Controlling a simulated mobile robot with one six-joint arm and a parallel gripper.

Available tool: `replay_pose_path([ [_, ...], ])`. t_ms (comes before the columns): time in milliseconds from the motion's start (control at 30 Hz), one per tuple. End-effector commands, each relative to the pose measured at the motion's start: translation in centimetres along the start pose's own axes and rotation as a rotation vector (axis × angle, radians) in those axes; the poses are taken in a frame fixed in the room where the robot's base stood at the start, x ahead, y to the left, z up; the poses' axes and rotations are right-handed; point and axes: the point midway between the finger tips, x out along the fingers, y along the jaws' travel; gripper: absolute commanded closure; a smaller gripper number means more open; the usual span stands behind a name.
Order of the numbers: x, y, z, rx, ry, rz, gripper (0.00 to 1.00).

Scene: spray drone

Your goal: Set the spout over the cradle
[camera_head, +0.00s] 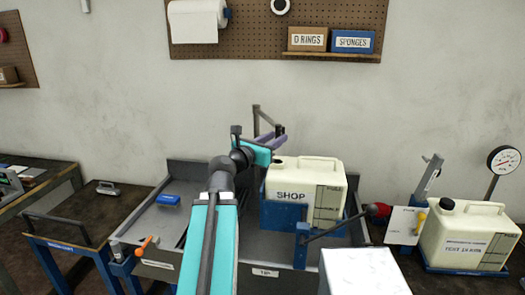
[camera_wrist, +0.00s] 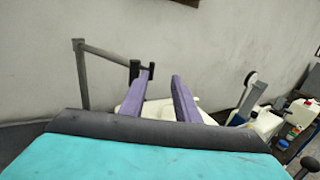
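A grey swing arm on an upright post, likely the spout, stands behind the bench in the head view (camera_head: 257,122). In the wrist view its bar (camera_wrist: 108,52) slopes down to a dark end piece (camera_wrist: 135,72). That end is beside my left purple fingertip; I cannot tell whether they touch. My gripper (camera_wrist: 163,76) is open with nothing visible between its fingers; in the head view it (camera_head: 277,135) is above and behind the white SHOP jug (camera_head: 290,178).
A second white jug (camera_head: 462,240) with a black cap stands at the right beside a dial gauge (camera_head: 503,160). A red-knobbed lever (camera_head: 378,211) reaches across the tray's right side. A blue block (camera_head: 168,199) lies on the tray at left. A wall is close behind.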

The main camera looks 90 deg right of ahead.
Motion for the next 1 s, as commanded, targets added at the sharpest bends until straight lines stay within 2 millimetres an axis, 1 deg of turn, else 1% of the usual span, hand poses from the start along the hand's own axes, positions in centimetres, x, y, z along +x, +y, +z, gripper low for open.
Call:
replay_pose_path([
  [33,-0.1,0.0,-0.2,0.001,-0.002,0.001,0.71],
  [500,-1.4,0.0,-0.1,0.002,-0.003,0.006,0.71],
  [1000,-4.1,-0.1,0.1,0.000,-0.008,0.006,0.71],
])
